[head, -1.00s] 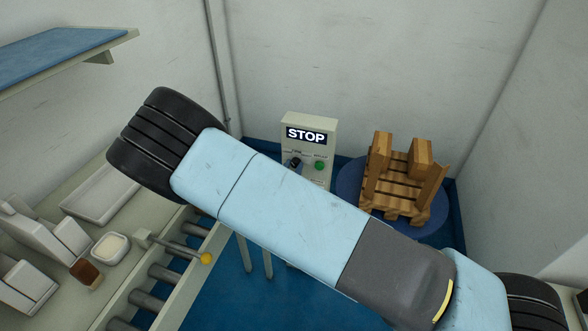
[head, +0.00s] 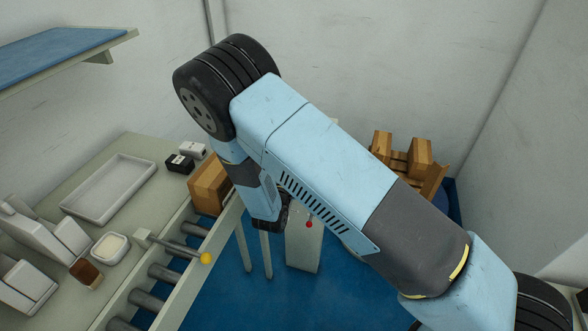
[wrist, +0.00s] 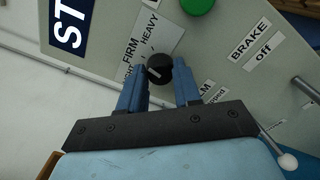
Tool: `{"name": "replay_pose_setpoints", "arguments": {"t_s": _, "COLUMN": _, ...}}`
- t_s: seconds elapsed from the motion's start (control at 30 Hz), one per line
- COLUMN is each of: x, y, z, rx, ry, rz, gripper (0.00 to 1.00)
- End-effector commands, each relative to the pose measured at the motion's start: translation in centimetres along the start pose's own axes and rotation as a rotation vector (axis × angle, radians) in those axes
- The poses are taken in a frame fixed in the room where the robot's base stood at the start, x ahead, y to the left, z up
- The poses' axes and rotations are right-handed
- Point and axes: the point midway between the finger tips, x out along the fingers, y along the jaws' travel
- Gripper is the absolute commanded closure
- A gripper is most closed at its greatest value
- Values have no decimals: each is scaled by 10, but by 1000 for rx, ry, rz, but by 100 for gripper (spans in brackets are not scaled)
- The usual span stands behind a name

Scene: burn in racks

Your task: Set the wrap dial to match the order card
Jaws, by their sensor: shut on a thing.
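The wrap dial (wrist: 159,66) is a round black knob with a white mark, on the grey-green control panel (wrist: 215,50) in the wrist view. My gripper (wrist: 161,72) has its blue fingers on either side of the dial and is shut on it. Labels FIRM (wrist: 131,50) and HEAVY (wrist: 149,27) stand beside the dial, with a partly hidden one ending in "HT". I cannot tell exactly which label the mark points at. In the head view my arm hides the dial and the panel's upper part. I cannot make out an order card.
A green button (wrist: 198,4) and a BRAKE off label (wrist: 253,42) are near the dial. A roller conveyor (head: 165,272), a cardboard box (head: 208,187) and a white tray (head: 108,187) are at left.

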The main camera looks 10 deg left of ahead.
Motion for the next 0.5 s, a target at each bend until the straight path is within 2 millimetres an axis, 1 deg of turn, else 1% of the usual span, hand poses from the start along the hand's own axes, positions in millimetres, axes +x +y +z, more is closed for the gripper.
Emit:
{"name": "replay_pose_setpoints", "arguments": {"t_s": 0.03, "x": 1, "y": -3, "z": 1, "rx": 42, "ry": -2, "rz": -6, "gripper": 98}}
{"name": "replay_pose_setpoints", "arguments": {"t_s": 0.2, "x": 1, "y": -4, "z": 1, "rx": 192, "ry": -1, "rz": -6, "gripper": 98}}
{"name": "replay_pose_setpoints", "arguments": {"t_s": 0.5, "x": 0, "y": -5, "z": 1, "rx": 394, "ry": -2, "rz": -6, "gripper": 98}}
